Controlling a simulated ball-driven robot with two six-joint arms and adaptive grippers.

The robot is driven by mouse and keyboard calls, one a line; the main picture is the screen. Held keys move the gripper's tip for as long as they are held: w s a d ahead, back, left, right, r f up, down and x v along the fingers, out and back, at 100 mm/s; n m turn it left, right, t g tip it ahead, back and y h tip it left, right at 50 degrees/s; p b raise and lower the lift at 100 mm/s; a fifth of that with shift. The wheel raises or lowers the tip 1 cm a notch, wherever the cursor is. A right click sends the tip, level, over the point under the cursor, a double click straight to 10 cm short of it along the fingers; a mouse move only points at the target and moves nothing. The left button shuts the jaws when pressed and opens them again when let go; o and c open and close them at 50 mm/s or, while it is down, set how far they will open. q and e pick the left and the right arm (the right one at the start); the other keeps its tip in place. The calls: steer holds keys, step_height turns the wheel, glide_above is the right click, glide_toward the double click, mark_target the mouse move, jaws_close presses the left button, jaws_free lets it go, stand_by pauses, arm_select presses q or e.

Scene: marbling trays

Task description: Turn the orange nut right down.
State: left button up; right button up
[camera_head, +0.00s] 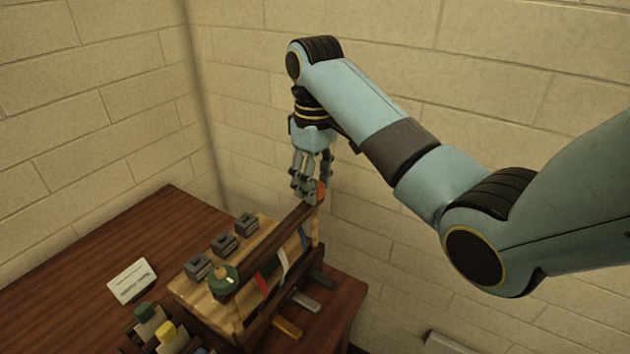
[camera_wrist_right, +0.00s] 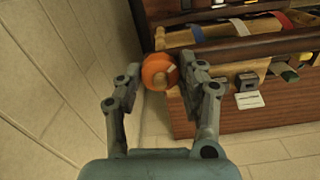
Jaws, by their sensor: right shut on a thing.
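The orange nut (camera_head: 320,190) is at the far upper corner of the wooden frame (camera_head: 288,226). It also shows in the right wrist view (camera_wrist_right: 158,71), a round orange piece with a pale stud end in its middle. My right gripper (camera_head: 310,190) is over that corner with its fingers pointing down. In the right wrist view my right gripper (camera_wrist_right: 163,80) has one finger on each side of the nut and is shut on it. The fingers partly hide the nut in the head view. How far the nut sits down its stud cannot be told. My left gripper is not in view.
A green round nut (camera_head: 223,279) sits at the frame's near end. Several grey blocks (camera_head: 223,244) stand on a wooden board beside it. A white card (camera_head: 131,281) lies on the brown table (camera_head: 150,235). Brick walls (camera_head: 245,90) stand close behind my right arm.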

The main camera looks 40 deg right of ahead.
steer(key=n, duration=0.5)
steer(key=shift+w+r+n, duration=0.15)
steer(key=shift+n, duration=0.15)
steer(key=n, duration=0.4)
steer(key=shift+n, duration=0.4)
steer(key=o, duration=1.2)
steer(key=shift+n, duration=0.3)
